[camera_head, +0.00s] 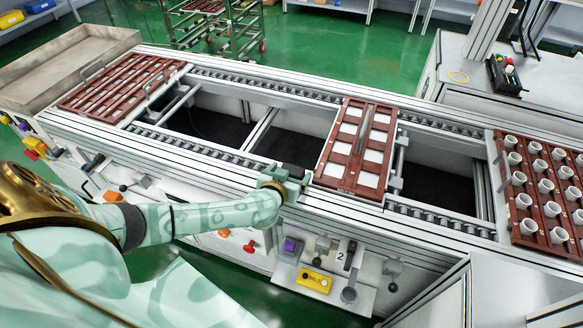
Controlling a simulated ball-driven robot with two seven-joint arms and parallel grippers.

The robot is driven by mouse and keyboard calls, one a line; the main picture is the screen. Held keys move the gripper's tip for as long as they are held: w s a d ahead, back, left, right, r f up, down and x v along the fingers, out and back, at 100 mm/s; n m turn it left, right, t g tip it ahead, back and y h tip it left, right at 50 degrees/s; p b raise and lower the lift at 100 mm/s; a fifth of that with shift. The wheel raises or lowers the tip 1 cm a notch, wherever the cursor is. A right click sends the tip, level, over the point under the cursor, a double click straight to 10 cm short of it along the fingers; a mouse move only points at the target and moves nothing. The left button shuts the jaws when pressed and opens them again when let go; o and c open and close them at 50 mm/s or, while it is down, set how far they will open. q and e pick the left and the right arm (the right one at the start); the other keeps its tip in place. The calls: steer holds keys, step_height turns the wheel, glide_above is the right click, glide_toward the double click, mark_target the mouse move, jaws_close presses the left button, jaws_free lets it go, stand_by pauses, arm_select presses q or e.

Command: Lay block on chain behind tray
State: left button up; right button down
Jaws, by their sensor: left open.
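A narrow red-brown tray (319,172) with pale square cells and a dark bar along its middle lies across the conveyor. Roller chains run along the back (265,89) and front (190,146) rails. My left gripper (300,178) is open over the front rail, just left of the tray's near end. Its fingers are small, and I see nothing between them. I cannot clearly identify the block. A purple block-like piece (290,246) sits on the front panel below the gripper, but it may be a control. My right gripper is out of view.
A wide red-brown tray (68,101) lies at the left, and another (498,150) with white cups at the right. Dark open gaps (205,118) lie between the rails. Levers and a yellow box (314,280) stick out along the front panel.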

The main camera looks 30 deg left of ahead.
arm_select(q)
steer(key=p+v, duration=0.3)
steer(key=v, duration=0.5)
steer(key=shift+w+r, duration=0.1)
steer(key=shift+s+d+r, duration=0.1)
steer(key=shift+s+d, duration=0.05)
steer(key=shift+s, duration=0.5)
